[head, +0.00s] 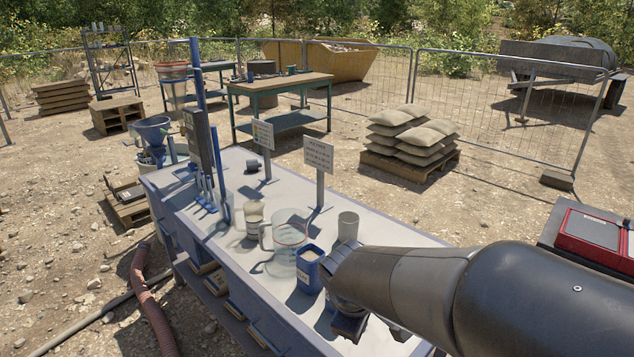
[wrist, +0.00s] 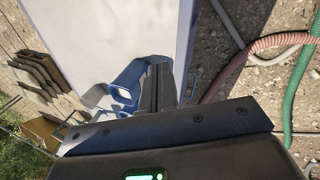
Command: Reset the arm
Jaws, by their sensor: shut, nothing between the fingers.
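My arm reaches in from the right in the head view and ends over the near part of the bench (head: 395,232). My gripper (head: 348,326) is partly hidden by the arm there. In the wrist view my gripper (wrist: 160,66) has its fingers together with nothing between them. A blue square container (head: 308,272) with pale contents stands just left of the wrist in the head view. It also shows in the wrist view (wrist: 126,82), close beside the fingers; I cannot tell whether they touch.
A clear jug (head: 287,242), a cup (head: 254,220) and a grey cylinder (head: 348,226) stand near the arm. Two signs (head: 318,157) and a blue upright stand (head: 221,170) rise from the bench. Hoses (head: 150,300) lie on the ground. The bench's right side is mostly clear.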

